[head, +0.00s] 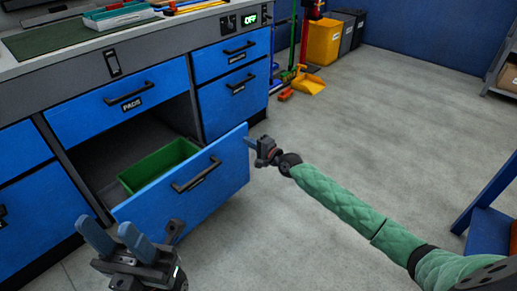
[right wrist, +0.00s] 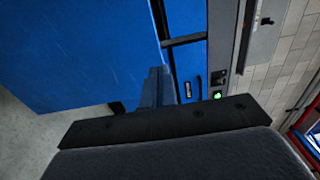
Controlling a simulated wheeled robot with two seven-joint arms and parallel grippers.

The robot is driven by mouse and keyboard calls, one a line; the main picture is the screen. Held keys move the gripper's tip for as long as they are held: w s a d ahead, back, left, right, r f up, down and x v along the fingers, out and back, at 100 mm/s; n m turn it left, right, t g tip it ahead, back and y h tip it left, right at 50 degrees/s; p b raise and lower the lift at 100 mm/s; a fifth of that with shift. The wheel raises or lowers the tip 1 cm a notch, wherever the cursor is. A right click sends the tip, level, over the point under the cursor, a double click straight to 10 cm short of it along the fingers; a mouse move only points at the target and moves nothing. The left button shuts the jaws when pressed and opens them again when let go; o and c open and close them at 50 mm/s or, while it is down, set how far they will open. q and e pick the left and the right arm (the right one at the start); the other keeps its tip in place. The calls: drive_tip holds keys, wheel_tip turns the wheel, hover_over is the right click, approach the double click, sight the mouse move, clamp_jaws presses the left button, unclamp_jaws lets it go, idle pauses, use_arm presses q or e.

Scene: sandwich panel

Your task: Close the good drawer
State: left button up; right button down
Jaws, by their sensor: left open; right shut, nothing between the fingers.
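A deep blue lower drawer (head: 205,196) stands pulled out below the drawer labelled PADS (head: 95,112). It has a black bar handle (head: 196,175) and a green bin (head: 155,166) inside. No readable label shows on its front. My right gripper (head: 248,142) is shut and empty at the top right corner of that drawer's front. In the right wrist view its fingers (right wrist: 157,85) lie beside the edge of a large blue panel (right wrist: 85,50); I cannot tell whether they touch. My left gripper (head: 114,232) is open and empty, low in front of the drawer's left part.
Shut blue drawers (head: 228,105) stand right of the open one, under a worktop with a green mat (head: 70,38). The grey floor (head: 380,120) on the right is mostly clear.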

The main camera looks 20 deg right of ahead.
sight(233, 133)
drive_tip(key=b+x, duration=0.1)
drive_tip(key=x, duration=0.4)
drive_tip(key=shift+w, duration=0.1)
drive_tip(key=shift+w+a, duration=0.1)
drive_tip(key=shift+a, duration=0.05)
